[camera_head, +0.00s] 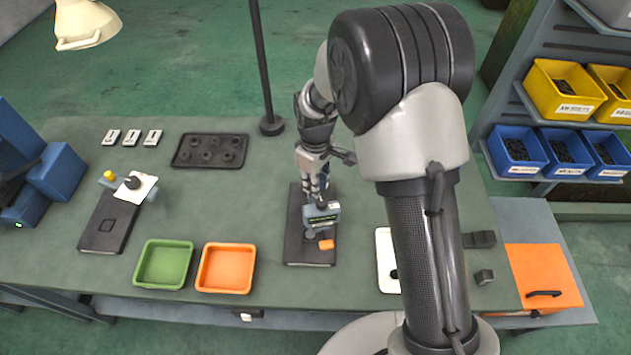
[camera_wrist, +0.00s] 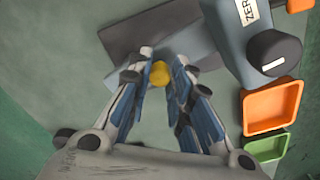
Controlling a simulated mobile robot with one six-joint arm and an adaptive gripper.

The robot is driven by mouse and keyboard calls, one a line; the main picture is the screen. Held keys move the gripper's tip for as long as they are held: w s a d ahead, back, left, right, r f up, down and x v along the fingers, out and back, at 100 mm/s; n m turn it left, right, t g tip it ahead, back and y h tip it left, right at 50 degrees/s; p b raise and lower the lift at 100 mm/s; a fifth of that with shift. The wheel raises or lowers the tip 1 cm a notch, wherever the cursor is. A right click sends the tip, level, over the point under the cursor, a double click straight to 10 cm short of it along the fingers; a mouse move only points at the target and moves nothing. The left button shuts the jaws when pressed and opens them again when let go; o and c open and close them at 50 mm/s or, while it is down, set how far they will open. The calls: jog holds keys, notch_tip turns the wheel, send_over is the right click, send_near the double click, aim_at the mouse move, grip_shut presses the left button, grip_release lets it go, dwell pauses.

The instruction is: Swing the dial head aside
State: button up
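The dial head (camera_head: 321,217) is a grey-blue block with a dark display, over a flat black base plate (camera_head: 306,257) on the bench. In the wrist view the dial head (camera_wrist: 232,40) fills the upper right, with a ZERO label and a dark round knob. My gripper (camera_head: 318,190) is right at the dial head in the head view. In the wrist view a small yellow knob (camera_wrist: 160,73) lies between the fingertips of my gripper (camera_wrist: 163,62). The fingers are very close to it on both sides; whether they touch it cannot be told. In the head view this knob is hidden.
A green tray (camera_head: 164,241) and an orange tray (camera_head: 202,268) stand left of the plate. A similar fixture (camera_head: 106,221) with a yellow knob is further left. A dark tray (camera_head: 181,164) and a thin post (camera_head: 262,60) are behind.

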grip_shut()
dwell(0.5)
jog(key=n, duration=0.1)
jog(key=d+n, duration=0.1)
jog(key=shift+w+d+n, duration=0.1)
jog(key=shift+w+n, duration=0.1)
jog(key=shift+n, duration=0.1)
jog(key=shift+w+d+n+p, duration=0.15)
jog(key=shift+w+d+n, duration=0.4)
jog(key=shift+n, duration=1.1)
jog(key=shift+w+d+n+p, duration=0.1)
jog(key=shift+w+d+n, duration=0.45)
jog(key=shift+n, duration=1.15)
jog(key=shift+w+d+n+p, duration=0.15)
jog(key=shift+w+d+n, duration=0.4)
jog(key=shift+n, duration=1.1)
jog(key=shift+w+a, duration=0.1)
jog(key=shift+w, duration=0.05)
jog(key=o, duration=0.6)
grip_release()
jog(key=shift+c, duration=0.2)
